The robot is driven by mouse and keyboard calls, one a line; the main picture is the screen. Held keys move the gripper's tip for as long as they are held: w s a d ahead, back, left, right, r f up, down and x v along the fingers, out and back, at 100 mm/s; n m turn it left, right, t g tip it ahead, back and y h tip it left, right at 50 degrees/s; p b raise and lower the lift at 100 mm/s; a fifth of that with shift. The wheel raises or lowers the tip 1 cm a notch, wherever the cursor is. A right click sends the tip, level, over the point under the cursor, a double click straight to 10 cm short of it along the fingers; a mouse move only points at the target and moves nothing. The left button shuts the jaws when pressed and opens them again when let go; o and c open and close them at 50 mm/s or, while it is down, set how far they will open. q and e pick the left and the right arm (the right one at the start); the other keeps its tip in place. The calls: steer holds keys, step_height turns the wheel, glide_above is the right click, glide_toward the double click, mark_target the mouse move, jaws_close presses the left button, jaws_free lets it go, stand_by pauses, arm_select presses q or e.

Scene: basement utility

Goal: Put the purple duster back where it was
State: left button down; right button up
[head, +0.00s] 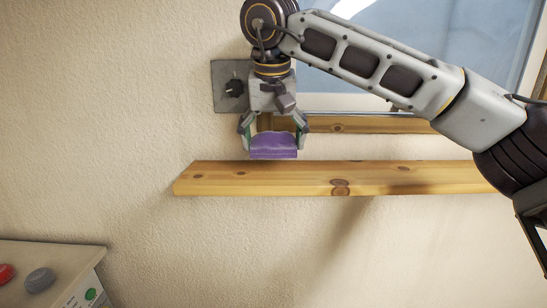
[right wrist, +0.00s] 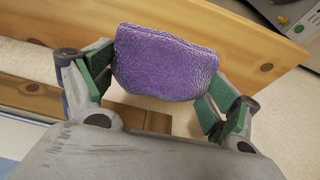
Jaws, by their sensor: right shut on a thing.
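The purple duster (head: 273,146) is between the fingers of my right gripper (head: 273,140), which is shut on it. In the head view it appears at the wooden shelf (head: 320,180), just above its top edge; I cannot tell whether it touches the shelf. The right wrist view shows the duster (right wrist: 165,62) close up, with the green finger pads of the right gripper (right wrist: 160,85) on either side of it. The shelf board (right wrist: 225,35) runs behind and below it there. My left gripper is not in view.
A window (head: 390,60) with a wooden sill (head: 375,125) is at the upper right. A panel with red and grey buttons (head: 40,255) stands at the lower left. The shelf's visible top is clear.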

mark_target(273, 146)
steer(key=shift+f, duration=0.55)
steer(key=shift+f, duration=0.1)
step_height(273, 146, down, 2)
steer(key=shift+f+p, duration=0.15)
steer(key=shift+p, duration=0.25)
steer(key=shift+w+f+p, duration=0.2)
steer(key=shift+f+p, duration=0.2)
steer(key=shift+f, duration=0.2)
steer(key=shift+f, duration=0.15)
steer(key=o, duration=0.7)
